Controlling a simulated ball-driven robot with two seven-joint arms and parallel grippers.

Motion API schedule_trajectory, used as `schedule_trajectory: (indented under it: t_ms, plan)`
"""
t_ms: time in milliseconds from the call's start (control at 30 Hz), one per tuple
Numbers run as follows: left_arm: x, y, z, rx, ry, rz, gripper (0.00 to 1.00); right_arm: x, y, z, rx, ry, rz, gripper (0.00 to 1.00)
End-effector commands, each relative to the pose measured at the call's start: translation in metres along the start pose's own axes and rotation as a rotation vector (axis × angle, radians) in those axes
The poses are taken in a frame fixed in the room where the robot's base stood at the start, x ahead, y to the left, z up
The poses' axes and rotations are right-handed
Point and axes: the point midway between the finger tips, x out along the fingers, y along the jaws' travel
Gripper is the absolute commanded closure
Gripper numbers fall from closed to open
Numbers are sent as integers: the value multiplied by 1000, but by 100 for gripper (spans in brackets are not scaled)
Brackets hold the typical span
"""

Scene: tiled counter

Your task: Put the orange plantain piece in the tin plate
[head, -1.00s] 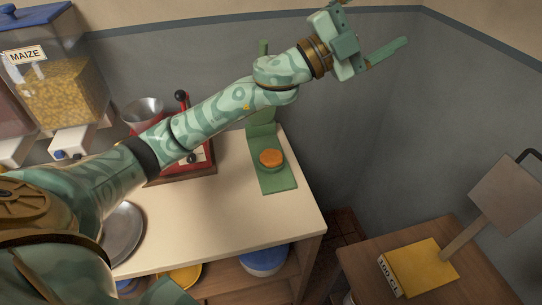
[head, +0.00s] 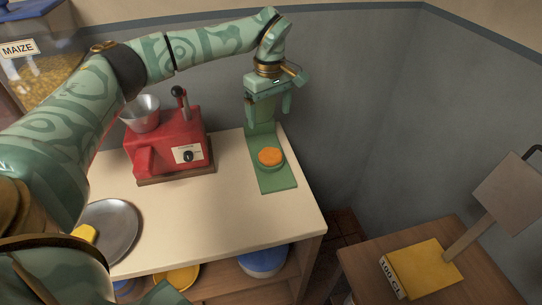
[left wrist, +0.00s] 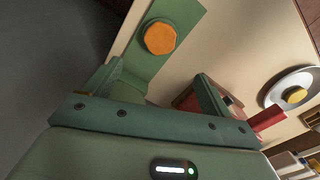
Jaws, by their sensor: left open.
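The orange plantain piece (head: 270,156) lies on the round pad of a green press stand (head: 277,182) at the counter's right end. It also shows in the left wrist view (left wrist: 160,38), beyond the fingers. The tin plate (head: 120,235) is a round grey dish at the counter's left front, partly hidden by my arm; in the left wrist view it is at the right (left wrist: 288,77). A yellow piece (head: 84,233) is on the plate. My left gripper (head: 269,118) is open and empty, pointing down above and behind the plantain piece, apart from it. My right gripper is not seen.
A red machine (head: 165,142) with a metal funnel and black-knobbed lever stands left of the press. A maize dispenser (head: 42,70) is at the far left. Bowls sit on the shelf below. The counter between plate and press is clear.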

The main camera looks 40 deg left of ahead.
Motion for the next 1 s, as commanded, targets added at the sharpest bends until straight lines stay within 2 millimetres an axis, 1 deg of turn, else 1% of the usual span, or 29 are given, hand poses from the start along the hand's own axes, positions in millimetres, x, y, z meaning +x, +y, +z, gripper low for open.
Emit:
schedule_trajectory:
  t_ms: [33,100,233,300,467,567,700,800,867,1000]
  plan:
    - [22,0,0,0,-3,-7,16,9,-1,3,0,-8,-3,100]
    - [40,0,1,1,-4,-7,16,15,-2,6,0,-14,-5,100]
    - [66,0,1,-1,-3,-4,16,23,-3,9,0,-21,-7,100]
    - [74,1,1,0,-2,-2,16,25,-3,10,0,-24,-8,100]
    - [83,0,1,0,-2,0,16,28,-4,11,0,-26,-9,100]
    - [92,0,2,0,-3,-1,16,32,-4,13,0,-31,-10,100]
    - [118,0,4,-1,-4,-4,16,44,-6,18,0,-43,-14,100]
    - [132,0,4,0,-3,-2,16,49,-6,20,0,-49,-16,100]
    - [134,0,4,0,-2,0,16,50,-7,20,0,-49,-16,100]
    - [132,0,4,0,-1,3,16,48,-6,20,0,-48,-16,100]
